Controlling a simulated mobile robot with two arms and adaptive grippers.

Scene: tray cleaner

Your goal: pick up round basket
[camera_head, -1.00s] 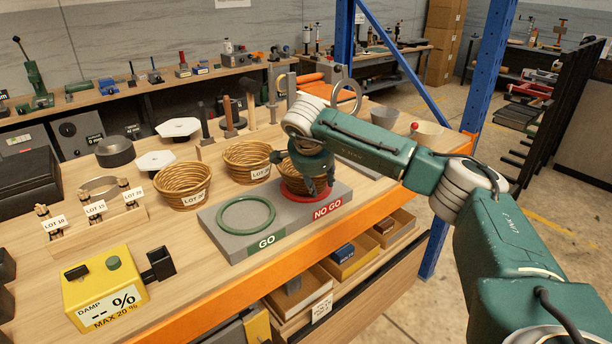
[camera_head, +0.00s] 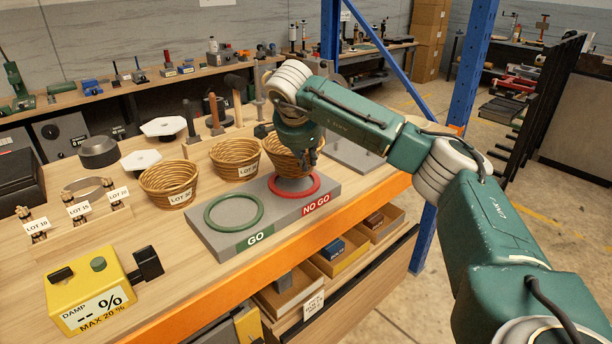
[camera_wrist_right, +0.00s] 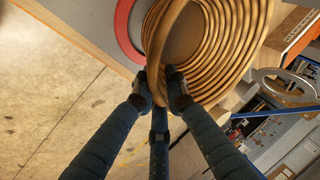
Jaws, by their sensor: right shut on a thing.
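A round wicker basket (camera_head: 281,152) hangs just above the red NO GO ring (camera_head: 294,195) on the grey board (camera_head: 215,238). My right gripper (camera_head: 306,158) reaches down over it and is shut on its rim. In the right wrist view the coiled basket (camera_wrist_right: 215,42) fills the top, with the fingers of my right gripper (camera_wrist_right: 160,88) closed on its near edge. The red ring also shows there (camera_wrist_right: 125,35), beside the basket. The gripper partly hides the basket in the head view. My left gripper is not in view.
The green GO ring (camera_head: 233,222) is empty. A yellow damp meter (camera_head: 92,290) stands at front left. A blue post (camera_head: 466,75) rises behind my right arm.

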